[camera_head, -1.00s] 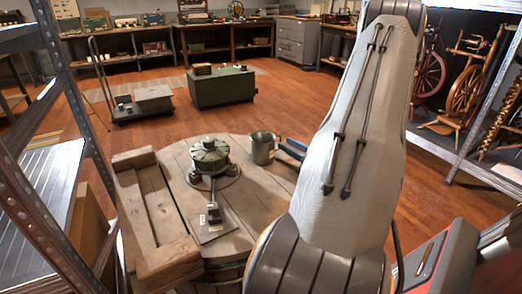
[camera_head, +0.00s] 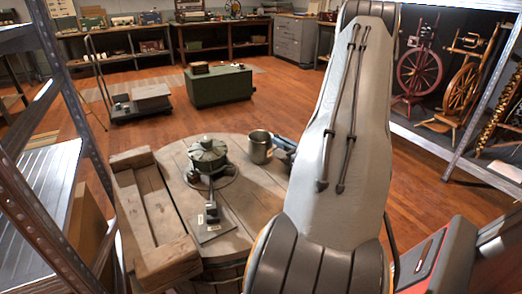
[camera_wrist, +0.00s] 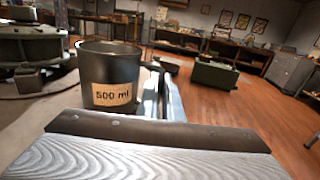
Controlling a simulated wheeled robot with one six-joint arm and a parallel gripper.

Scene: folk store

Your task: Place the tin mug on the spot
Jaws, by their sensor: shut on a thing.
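The tin mug (camera_head: 259,150) is a grey metal cup, upright at the right side of the round wooden table (camera_head: 256,200). In the wrist view the mug (camera_wrist: 111,68) shows a tan "500 ml" label. My gripper (camera_wrist: 158,92) is shut on the mug at its right side. In the head view it (camera_head: 281,150) is partly hidden behind my arm. I cannot tell whether the mug's base touches the table. No marked spot can be clearly made out.
A round lidded metal device (camera_head: 208,158) stands left of the mug, with a grey plate (camera_head: 214,231) in front of it. Metal shelf posts (camera_head: 75,90) stand at the left. Bare wood lies in front of the mug.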

